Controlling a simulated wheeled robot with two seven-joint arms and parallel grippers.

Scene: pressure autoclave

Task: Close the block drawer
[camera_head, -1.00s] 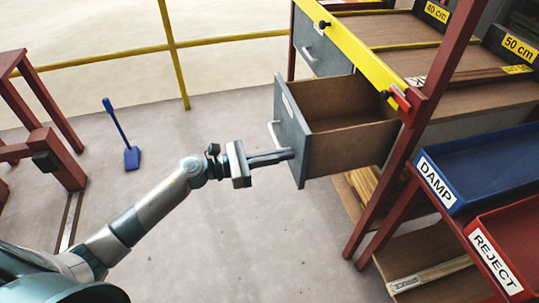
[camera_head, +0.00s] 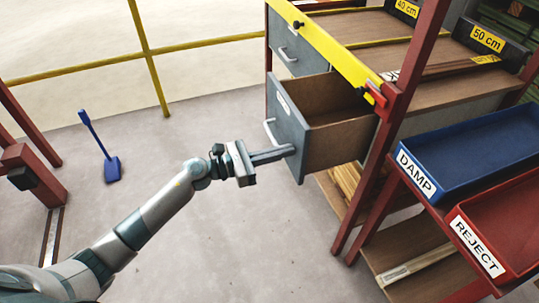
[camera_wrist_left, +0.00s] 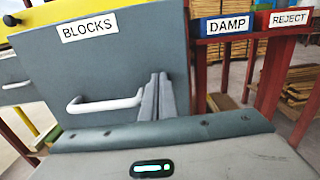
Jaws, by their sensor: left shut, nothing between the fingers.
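The block drawer (camera_head: 335,150) is a grey-fronted wooden drawer, pulled out of the bench, and its inside looks empty. In the left wrist view its grey front (camera_wrist_left: 125,68) carries a BLOCKS label and a white bar handle (camera_wrist_left: 105,104). My left gripper (camera_head: 291,150) is shut and empty, with its fingertips at the lower right part of the drawer front, beside the handle rather than around it. The fingers (camera_wrist_left: 158,98) show just right of the handle in the left wrist view; whether they touch the front is hard to tell. My right gripper is not in view.
Another grey drawer (camera_head: 288,48) sits shut to the left. A blue DAMP tray (camera_head: 470,152) and a red REJECT tray (camera_head: 510,222) stand at right by a red post (camera_head: 405,110). A blue shovel (camera_head: 112,168) is at left. The floor before the drawer is clear.

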